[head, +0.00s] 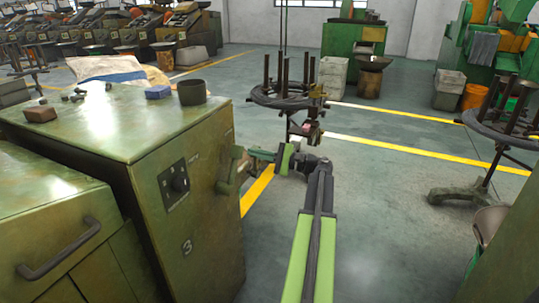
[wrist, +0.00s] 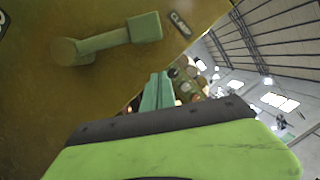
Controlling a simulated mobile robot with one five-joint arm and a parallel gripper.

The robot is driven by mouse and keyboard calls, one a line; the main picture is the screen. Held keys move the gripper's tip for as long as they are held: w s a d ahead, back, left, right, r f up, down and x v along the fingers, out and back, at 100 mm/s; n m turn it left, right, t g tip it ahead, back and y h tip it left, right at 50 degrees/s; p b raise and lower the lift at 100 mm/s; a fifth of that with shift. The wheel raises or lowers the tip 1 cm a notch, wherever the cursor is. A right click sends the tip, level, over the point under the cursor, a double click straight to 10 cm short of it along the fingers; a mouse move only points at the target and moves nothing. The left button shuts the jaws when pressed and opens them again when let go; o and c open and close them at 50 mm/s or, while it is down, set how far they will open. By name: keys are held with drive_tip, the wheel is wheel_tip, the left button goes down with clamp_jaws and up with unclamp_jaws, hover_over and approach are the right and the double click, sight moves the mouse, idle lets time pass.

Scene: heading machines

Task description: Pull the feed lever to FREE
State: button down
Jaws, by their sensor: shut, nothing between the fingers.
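The feed lever (wrist: 105,41) is a green arm on the side of the green machine cabinet (head: 150,130). In the wrist view it runs from a round hub at left to a block-shaped end beside a label that seems to read CLAMP (wrist: 180,23). In the head view the lever (head: 230,172) shows at the cabinet's right side. My gripper (head: 256,153) is near the lever's upper part; contact cannot be told there. In the wrist view my gripper (wrist: 160,78) is shut and empty, apart from the lever's end in the picture. No FREE label is visible.
A dark cup (head: 192,92), a blue block (head: 158,92) and a brown block (head: 40,114) sit on the cabinet top. A rotary switch (head: 174,185) is on its front. A wire stand (head: 290,95) stands behind my gripper.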

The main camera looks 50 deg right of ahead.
drive_tip(key=shift+a+r+p, duration=0.3)
drive_tip(key=shift+a+r, duration=0.05)
drive_tip(key=shift+a, duration=0.3)
drive_tip(key=shift+a+r+p, duration=0.35)
drive_tip(key=shift+a, duration=0.25)
drive_tip(key=shift+a+r+p, duration=0.3)
drive_tip(key=shift+a+r, duration=0.05)
drive_tip(key=shift+a, duration=0.3)
